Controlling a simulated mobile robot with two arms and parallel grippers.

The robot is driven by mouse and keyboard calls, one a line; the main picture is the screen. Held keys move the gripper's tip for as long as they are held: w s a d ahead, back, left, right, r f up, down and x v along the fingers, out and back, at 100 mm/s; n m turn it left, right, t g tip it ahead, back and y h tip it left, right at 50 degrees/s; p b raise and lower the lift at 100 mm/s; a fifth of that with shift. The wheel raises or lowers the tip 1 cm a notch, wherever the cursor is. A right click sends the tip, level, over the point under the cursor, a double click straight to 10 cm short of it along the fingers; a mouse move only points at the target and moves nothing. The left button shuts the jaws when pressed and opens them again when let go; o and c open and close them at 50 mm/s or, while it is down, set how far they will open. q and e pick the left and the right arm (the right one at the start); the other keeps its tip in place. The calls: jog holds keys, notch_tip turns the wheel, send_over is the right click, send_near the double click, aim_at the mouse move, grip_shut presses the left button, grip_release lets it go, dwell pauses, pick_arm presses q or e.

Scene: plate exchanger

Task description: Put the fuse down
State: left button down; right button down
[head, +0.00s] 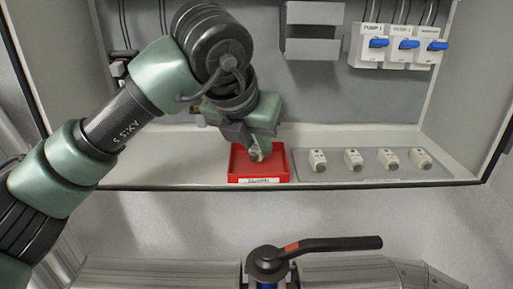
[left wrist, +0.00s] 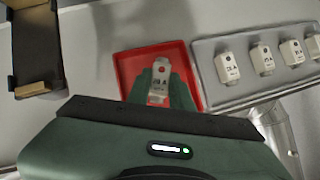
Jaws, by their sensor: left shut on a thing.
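My left gripper (head: 258,150) reaches down over the red tray (head: 281,176) on the cabinet's shelf. It is shut on a white fuse (head: 255,154), which is partly hidden by the fingers in the head view. My right gripper is not in view.
A grey tray (head: 334,174) with several white fuses stands right of the red tray. Breakers with blue levers (head: 404,44) are on the back wall. A black-handled valve (head: 268,262) is below the shelf. A dark box-like holder (left wrist: 35,60) lies left of the red tray.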

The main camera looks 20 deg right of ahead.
pick_arm(q)
jog(key=shift+f, duration=1)
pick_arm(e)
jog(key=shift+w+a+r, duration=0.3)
pick_arm(q)
jog(key=shift+f, duration=0.2)
jog(key=c, duration=1.3)
grip_release()
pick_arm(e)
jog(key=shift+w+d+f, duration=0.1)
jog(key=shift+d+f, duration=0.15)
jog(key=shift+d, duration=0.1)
pick_arm(q)
jog(key=shift+o, duration=0.2)
jog(key=shift+r, duration=0.15)
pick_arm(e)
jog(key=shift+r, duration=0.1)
pick_arm(q)
jog(key=shift+r, duration=0.2)
jog(key=b+v, duration=0.4)
jog(key=v, duration=0.8)
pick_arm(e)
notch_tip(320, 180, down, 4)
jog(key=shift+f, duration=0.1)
